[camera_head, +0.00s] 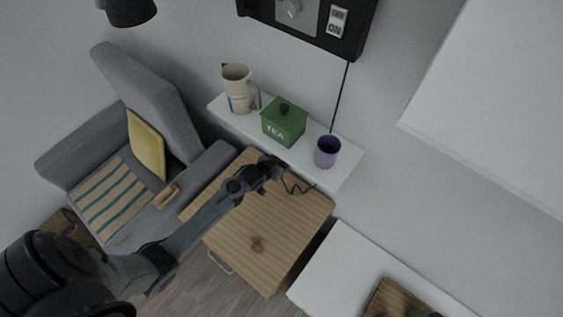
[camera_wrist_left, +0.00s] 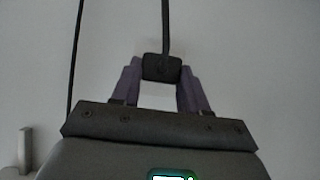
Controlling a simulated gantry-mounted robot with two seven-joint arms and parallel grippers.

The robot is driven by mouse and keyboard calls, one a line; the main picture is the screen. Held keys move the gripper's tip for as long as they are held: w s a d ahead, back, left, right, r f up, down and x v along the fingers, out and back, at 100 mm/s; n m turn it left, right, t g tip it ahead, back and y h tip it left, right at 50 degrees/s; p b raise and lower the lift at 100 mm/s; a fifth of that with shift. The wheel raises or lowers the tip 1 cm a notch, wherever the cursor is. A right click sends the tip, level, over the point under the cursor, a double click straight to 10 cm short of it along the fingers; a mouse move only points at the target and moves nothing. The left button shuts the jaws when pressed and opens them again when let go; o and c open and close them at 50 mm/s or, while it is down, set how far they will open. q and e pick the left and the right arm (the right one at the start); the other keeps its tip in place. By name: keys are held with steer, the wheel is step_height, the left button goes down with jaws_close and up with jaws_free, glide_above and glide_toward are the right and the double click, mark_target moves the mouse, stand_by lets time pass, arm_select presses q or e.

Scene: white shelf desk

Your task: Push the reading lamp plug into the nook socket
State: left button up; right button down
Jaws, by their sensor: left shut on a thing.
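My left gripper (camera_head: 274,162) reaches in from the left in the head view, over the back of the wooden cabinet and close to the front edge of the white shelf. In the left wrist view my left gripper (camera_wrist_left: 161,72) is shut on a dark plug (camera_wrist_left: 162,68), held between its purple-grey fingertips. A cord (camera_wrist_left: 165,25) runs up from the plug. In the head view a thin dark cord (camera_head: 291,187) hangs beside the gripper. A black lamp shade (camera_head: 130,10) is at the top left. I cannot make out the socket. My right gripper is in neither view.
A beige pitcher (camera_head: 238,90), a green tea tin (camera_head: 284,122) and a purple cup (camera_head: 327,151) stand on the white shelf (camera_head: 346,174). The wooden cabinet top (camera_head: 262,215) is clear below my arm. A grey armchair (camera_head: 140,85) stands left; a black switch panel (camera_head: 318,30) hangs above.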

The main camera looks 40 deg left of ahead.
arm_select(q)
steer(key=shift+w, duration=0.85)
steer(key=o, duration=1.3)
steer(key=shift+c, duration=0.2)
steer(key=p+v, duration=0.2)
steer(key=v, duration=0.9)
steer(key=shift+f, duration=0.1)
